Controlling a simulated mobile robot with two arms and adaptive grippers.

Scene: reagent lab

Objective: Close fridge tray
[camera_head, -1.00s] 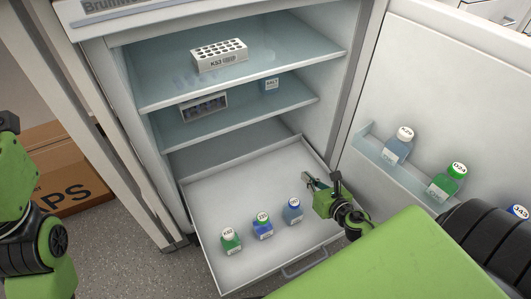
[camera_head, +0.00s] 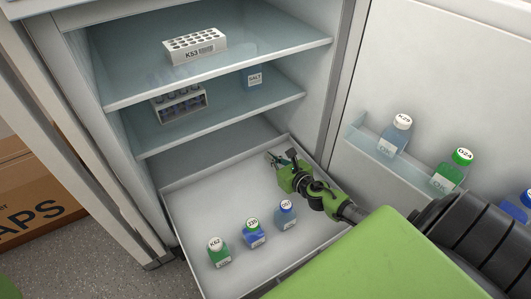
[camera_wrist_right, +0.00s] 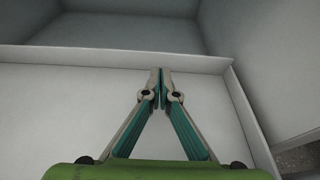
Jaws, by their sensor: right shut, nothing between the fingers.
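The fridge tray (camera_head: 195,215) is a white pull-out drawer at the bottom of the open fridge and is pulled out. My right gripper (camera_head: 274,157) is shut and empty, over the tray's back part behind the bottles. In the right wrist view its fingertips (camera_wrist_right: 160,72) meet near the tray's back wall (camera_wrist_right: 105,58); I cannot tell if they touch it. The left gripper is not in view.
The fridge door (camera_head: 450,80) stands open at the right, with bottles (camera_head: 397,137) in its shelf. Two glass shelves above the tray hold a white rack (camera_head: 195,45), a tube rack (camera_head: 180,104) and a bottle (camera_head: 252,76). A cardboard box (camera_head: 35,205) is on the floor at left.

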